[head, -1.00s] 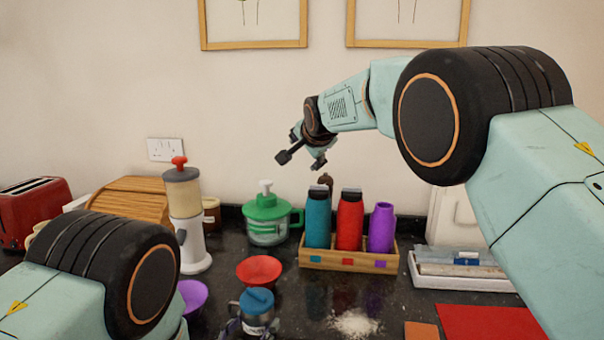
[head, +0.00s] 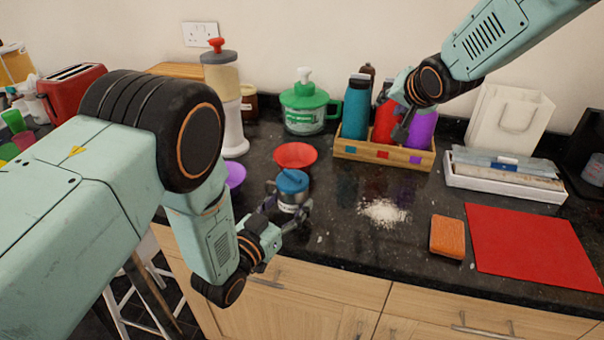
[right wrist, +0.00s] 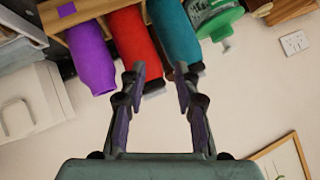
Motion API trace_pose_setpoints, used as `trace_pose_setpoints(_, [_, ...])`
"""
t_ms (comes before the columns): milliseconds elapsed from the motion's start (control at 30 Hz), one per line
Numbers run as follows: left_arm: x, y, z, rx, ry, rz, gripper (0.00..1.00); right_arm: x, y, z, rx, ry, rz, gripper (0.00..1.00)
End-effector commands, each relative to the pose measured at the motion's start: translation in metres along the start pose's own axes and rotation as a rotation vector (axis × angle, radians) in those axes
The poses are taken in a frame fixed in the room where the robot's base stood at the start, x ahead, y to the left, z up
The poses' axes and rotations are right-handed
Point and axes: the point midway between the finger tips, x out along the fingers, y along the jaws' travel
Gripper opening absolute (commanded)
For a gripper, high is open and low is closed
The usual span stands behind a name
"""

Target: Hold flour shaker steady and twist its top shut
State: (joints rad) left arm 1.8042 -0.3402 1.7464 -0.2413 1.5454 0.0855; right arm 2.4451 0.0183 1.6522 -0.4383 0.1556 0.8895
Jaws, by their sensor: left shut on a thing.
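The flour shaker (head: 292,196) is a small metal cup with a side handle and a blue top (head: 292,181). It stands on the dark counter in the head view, left of the spilled flour. The blue top sits on it; I cannot tell how far it is turned. My left gripper (head: 290,211) is shut on the shaker's body from the front. My right gripper (head: 402,122) is up and to the right of the shaker, in front of the bottle rack. In the right wrist view my right gripper (right wrist: 160,72) is open, with nothing between its fingers.
A wooden rack (head: 350,151) holds a teal bottle (head: 356,108), a red bottle (head: 386,122) and a purple one (head: 421,129). A red bowl (head: 295,155) is just behind the shaker. Spilled flour (head: 384,212), an orange sponge (head: 447,237) and a red mat (head: 533,246) lie to the right.

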Motion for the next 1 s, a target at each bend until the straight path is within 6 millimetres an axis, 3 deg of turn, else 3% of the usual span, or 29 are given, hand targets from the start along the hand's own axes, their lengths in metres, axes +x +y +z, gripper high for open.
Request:
trace_pose_setpoints(267, [0.000,0.000,0.000,0.000,0.001,0.000,0.23,-0.036,0.008,0.096,-0.331,-0.079,-0.186,0.31])
trace_pose_setpoints(533, [0.000,0.000,0.000,0.000,0.001,0.000,0.23,-0.100,-0.015,0.191,-0.640,-0.086,-0.493,0.31])
trace_pose_setpoints(600, [0.000,0.000,0.000,0.000,0.001,0.000,0.23,-0.114,-0.024,0.203,-0.702,-0.057,-0.565,0.31])
trace_pose_setpoints(700, [0.000,0.000,0.000,0.000,0.001,0.000,0.23,-0.124,-0.036,0.203,-0.777,0.009,-0.636,0.31])
trace_pose_setpoints(1000, [0.000,0.000,-0.001,0.000,0.001,0.000,0.23,-0.121,-0.047,0.198,-0.850,0.071,-0.661,0.31])
